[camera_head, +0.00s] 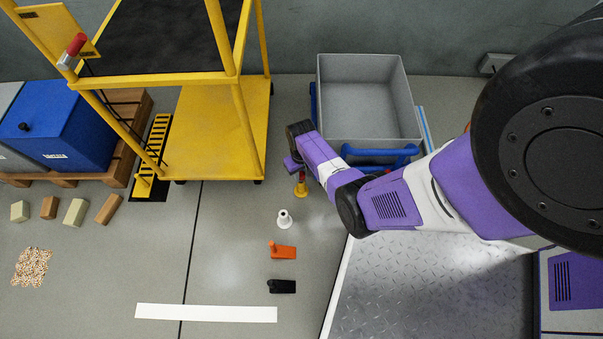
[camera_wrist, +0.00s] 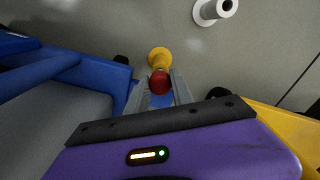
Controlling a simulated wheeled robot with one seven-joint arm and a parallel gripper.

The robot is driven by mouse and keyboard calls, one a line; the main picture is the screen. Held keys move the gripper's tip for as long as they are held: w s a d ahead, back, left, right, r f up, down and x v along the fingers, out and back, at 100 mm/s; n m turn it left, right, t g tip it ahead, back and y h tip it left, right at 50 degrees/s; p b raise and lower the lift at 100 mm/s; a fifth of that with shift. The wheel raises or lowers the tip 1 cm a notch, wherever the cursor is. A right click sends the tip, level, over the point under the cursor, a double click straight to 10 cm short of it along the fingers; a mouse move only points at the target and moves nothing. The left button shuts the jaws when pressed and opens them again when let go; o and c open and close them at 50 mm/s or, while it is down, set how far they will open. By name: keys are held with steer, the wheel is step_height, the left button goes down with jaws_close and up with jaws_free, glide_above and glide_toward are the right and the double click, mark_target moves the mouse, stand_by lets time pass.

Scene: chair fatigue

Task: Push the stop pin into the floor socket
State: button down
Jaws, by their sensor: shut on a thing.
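A stop pin with a round red head (camera_wrist: 159,83) sits between the fingers of my gripper (camera_wrist: 158,92) in the wrist view. My gripper is shut on it. A yellow flared piece (camera_wrist: 159,57) shows just beyond the red head; I cannot tell whether it is part of the pin or the floor socket. In the head view the red and yellow piece (camera_head: 301,188) stands roughly upright at the floor below my gripper (camera_head: 299,172), beside the blue-framed cart. How deep the pin sits is hidden.
A white flanged piece (camera_head: 284,219), an orange wedge (camera_head: 283,251) and a black wedge (camera_head: 282,286) lie nearby on the floor. A grey bin cart (camera_head: 362,130) stands close behind my gripper. A yellow frame (camera_head: 235,125) stands left.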

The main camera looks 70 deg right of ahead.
steer(key=shift+f, duration=0.25)
steer(key=c, duration=1)
jaws_free()
steer(key=shift+c, duration=0.2)
steer(key=shift+r, duration=0.1)
step_height(320, 180, up, 8)
steer(key=p, duration=0.4)
steer(key=shift+f, duration=0.2)
steer(key=shift+w+d, duration=0.1)
